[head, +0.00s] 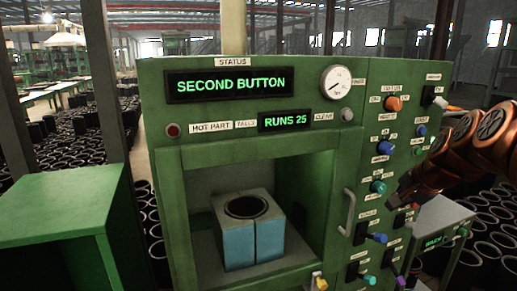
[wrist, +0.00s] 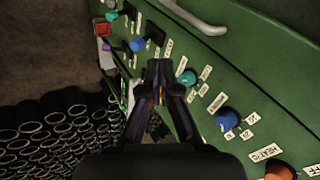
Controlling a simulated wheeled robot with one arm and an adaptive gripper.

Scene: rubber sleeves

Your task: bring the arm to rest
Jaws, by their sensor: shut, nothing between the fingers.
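My gripper (wrist: 160,92) shows in the wrist view with its dark fingers together, shut and empty, in front of the green machine's control panel. In the head view my copper-coloured arm comes in from the right edge, and the gripper (head: 393,203) is near the lower part of the panel. The green machine (head: 160,155) fills the middle of the head view. I cannot tell whether the gripper touches the panel.
The panel carries knobs, including a teal knob (head: 378,187), a blue knob (head: 385,147) and an orange knob (head: 393,103). A blue-grey mould (head: 239,243) stands in the open chamber. A green cabinet (head: 60,205) is at left. Several black sleeves (wrist: 40,135) cover the floor.

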